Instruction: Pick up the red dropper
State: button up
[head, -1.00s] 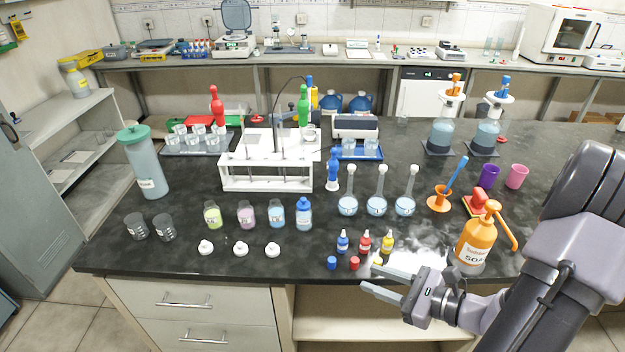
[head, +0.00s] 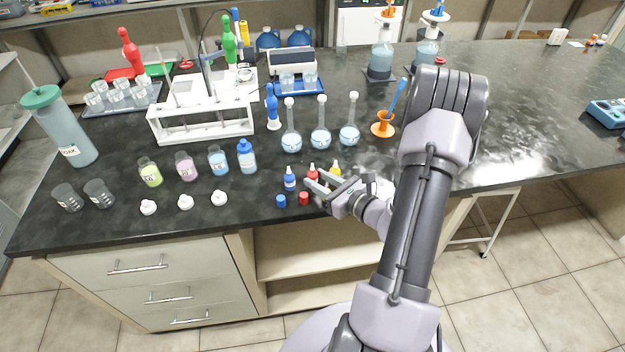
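The red dropper (head: 312,172) is a small bottle with a white tip, upright near the front edge of the black bench. It stands between a blue dropper (head: 290,179) and a yellow dropper (head: 335,168). My gripper (head: 313,178) is open, with its two fingers spread and pointing left. The fingertips overlap the lower part of the red dropper in the picture and partly hide it. I cannot tell whether they touch it or are on either side of it. The lower part of the yellow dropper is also partly hidden by my gripper.
A blue cap (head: 281,201) and a red cap (head: 304,198) lie in front of the droppers by the bench edge. Several volumetric flasks (head: 321,139) stand behind. An orange funnel stand (head: 382,129) is to the right. White stoppers (head: 185,202) lie to the left.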

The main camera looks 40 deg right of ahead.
jog(key=shift+w+f, duration=0.15)
jog(key=shift+w, duration=0.5)
jog(key=shift+w+f, duration=0.15)
jog(key=shift+w, duration=0.45)
jog(key=shift+c, duration=1.3)
jog(key=shift+r, duration=0.2)
